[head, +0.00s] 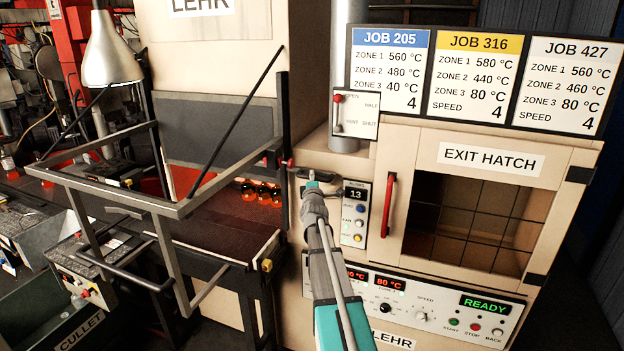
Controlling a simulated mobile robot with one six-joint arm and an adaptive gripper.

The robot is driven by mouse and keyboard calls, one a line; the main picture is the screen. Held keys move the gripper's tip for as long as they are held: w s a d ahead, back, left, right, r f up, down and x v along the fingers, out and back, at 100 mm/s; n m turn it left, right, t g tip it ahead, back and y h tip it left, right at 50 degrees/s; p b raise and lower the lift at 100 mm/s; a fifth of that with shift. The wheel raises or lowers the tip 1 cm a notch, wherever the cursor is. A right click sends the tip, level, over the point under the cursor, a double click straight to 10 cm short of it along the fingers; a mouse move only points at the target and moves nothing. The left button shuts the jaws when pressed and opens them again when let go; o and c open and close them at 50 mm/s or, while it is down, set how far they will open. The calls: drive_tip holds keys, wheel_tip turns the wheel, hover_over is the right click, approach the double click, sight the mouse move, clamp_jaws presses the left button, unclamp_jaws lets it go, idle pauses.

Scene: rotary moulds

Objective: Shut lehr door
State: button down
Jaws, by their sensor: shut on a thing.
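The lehr (218,60) stands at centre left, with its name on a white sign. A grey panel (215,125) lies across its front above the opening, where an orange glow and several glowing round pieces (262,192) show. A dark lever with a red end (289,163) stands out at the right side of the opening, beside a dark upright bar. My gripper (308,180) is at this lever and appears shut on it; my own wrist hides much of the grip. The opening is uncovered below the panel.
A grey metal frame (160,207) juts forward from the lehr at left, above a dark belt (215,235). At right are a closed exit hatch (470,215) with a red handle (389,205), a control panel (440,308) and a small OPEN/HALF/VENT/SHUT lever plate (357,113).

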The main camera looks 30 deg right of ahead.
wheel_tip(320, 180, down, 27)
drive_tip(key=b, duration=2.5)
drive_tip(key=shift+s+r+b, duration=0.15)
drive_tip(key=shift+r+b, duration=0.05)
drive_tip(key=shift+b, duration=0.1)
drive_tip(key=c, duration=0.6)
unclamp_jaws()
drive_tip(key=shift+f, duration=0.15)
drive_tip(key=shift+o, duration=0.3)
drive_tip(key=shift+r, duration=0.25)
